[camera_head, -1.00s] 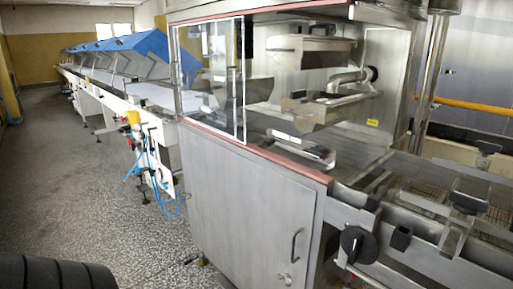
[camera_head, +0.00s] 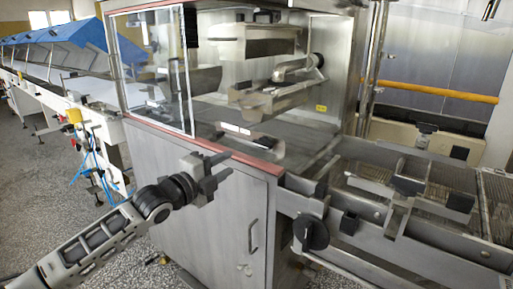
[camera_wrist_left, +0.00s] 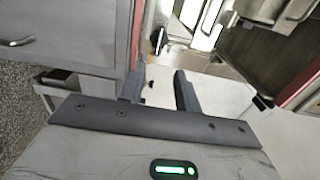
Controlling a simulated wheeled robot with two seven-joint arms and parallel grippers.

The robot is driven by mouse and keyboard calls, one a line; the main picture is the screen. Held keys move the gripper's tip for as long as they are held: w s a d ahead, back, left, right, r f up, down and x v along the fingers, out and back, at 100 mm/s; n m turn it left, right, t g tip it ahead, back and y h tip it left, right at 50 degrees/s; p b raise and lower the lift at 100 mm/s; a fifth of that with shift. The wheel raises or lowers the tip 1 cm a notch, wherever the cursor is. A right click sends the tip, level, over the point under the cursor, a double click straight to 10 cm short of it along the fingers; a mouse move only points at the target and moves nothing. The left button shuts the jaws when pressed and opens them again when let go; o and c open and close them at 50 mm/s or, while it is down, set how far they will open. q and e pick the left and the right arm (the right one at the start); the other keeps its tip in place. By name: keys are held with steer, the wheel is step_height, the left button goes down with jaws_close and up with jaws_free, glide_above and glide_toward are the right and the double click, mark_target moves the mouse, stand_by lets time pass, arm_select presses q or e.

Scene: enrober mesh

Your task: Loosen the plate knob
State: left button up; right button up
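A round black knob (camera_head: 311,232) with a raised grip bar sits on the front side of the machine's conveyor frame in the head view. Smaller black handles (camera_head: 407,186) and (camera_head: 460,202) sit on the metal crosspieces over the mesh; I cannot tell for certain which is the plate knob. My left gripper (camera_head: 223,170) is in front of the cabinet, left of the round knob and clear of it. Its two fingers stand apart with nothing between them, also in the left wrist view (camera_wrist_left: 160,75). My right gripper is not in view.
The steel cabinet (camera_head: 215,225) with a door handle (camera_head: 253,236) stands close to my left gripper. Above it is a glass-fronted enclosure (camera_head: 150,70) with a red edge strip. The mesh belt (camera_head: 430,175) runs right. A yellow pipe (camera_head: 440,91) lies behind.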

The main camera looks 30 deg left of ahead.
mark_target(260, 145)
arm_select(q)
steer(key=w, duration=0.8)
steer(key=w+d, duration=0.1)
steer(key=w, duration=0.4)
jaws_close()
